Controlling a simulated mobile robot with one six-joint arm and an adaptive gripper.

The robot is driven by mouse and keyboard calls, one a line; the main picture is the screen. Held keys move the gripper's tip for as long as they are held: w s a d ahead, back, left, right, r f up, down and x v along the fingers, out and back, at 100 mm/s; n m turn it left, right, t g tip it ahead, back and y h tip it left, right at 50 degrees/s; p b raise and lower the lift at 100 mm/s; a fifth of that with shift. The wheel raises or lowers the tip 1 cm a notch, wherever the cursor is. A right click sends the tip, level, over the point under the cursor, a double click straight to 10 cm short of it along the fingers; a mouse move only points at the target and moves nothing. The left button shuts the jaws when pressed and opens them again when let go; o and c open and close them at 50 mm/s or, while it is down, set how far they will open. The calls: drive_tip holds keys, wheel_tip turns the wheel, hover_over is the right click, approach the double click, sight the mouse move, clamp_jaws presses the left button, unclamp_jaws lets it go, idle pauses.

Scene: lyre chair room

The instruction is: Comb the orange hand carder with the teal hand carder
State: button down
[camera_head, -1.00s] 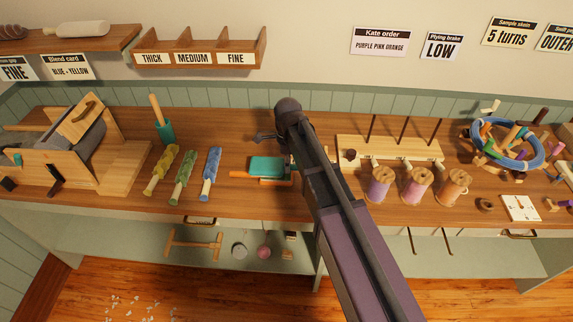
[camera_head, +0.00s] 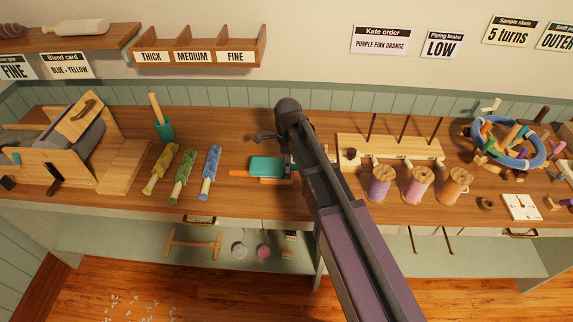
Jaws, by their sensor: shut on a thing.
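The teal hand carder (camera_head: 266,167) shows as a flat teal pad near the middle of the wooden table. The orange hand carder (camera_head: 238,172) lies under it. Its orange handle sticks out to the left, and its pad is almost wholly covered by the teal one. Whether the two faces touch cannot be told. My gripper (camera_head: 291,164) is at the right end of the teal carder, shut on it, and mostly hidden behind my arm.
Yellow, green and blue rolls (camera_head: 184,174) lie to the left, beside a wooden drum machine (camera_head: 70,150). A teal-based tool (camera_head: 162,127) stands behind them. Spools (camera_head: 417,186) and a rack (camera_head: 390,147) stand to the right. Bare tabletop (camera_head: 235,195) lies in front of the carders.

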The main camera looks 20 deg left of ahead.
drive_tip(key=shift+f, duration=0.3)
idle(0.5)
drive_tip(key=shift+d, duration=0.25)
idle(0.4)
drive_tip(key=shift+w+d, duration=0.3)
drive_tip(key=shift+d, duration=0.75)
drive_tip(key=shift+w+d, duration=0.25)
drive_tip(key=shift+d, duration=0.8)
drive_tip(key=shift+w+d, duration=0.3)
drive_tip(key=shift+d, duration=0.75)
drive_tip(key=shift+r, duration=0.15)
drive_tip(key=shift+r+p, duration=1.25)
drive_tip(key=shift+r, duration=0.15)
drive_tip(key=shift+a+f, duration=0.1)
drive_tip(key=shift+s+a+f+b, duration=0.3)
drive_tip(key=shift+a+b, duration=0.05)
drive_tip(key=shift+a, duration=0.75)
drive_tip(key=shift+s+a+f+b, duration=0.25)
drive_tip(key=shift+a+f+b, duration=0.1)
drive_tip(key=shift+a, duration=0.75)
drive_tip(key=shift+s+a+f+b, duration=0.3)
drive_tip(key=shift+a+b, duration=0.05)
drive_tip(key=shift+a, duration=0.75)
drive_tip(key=shift+f, duration=0.25)
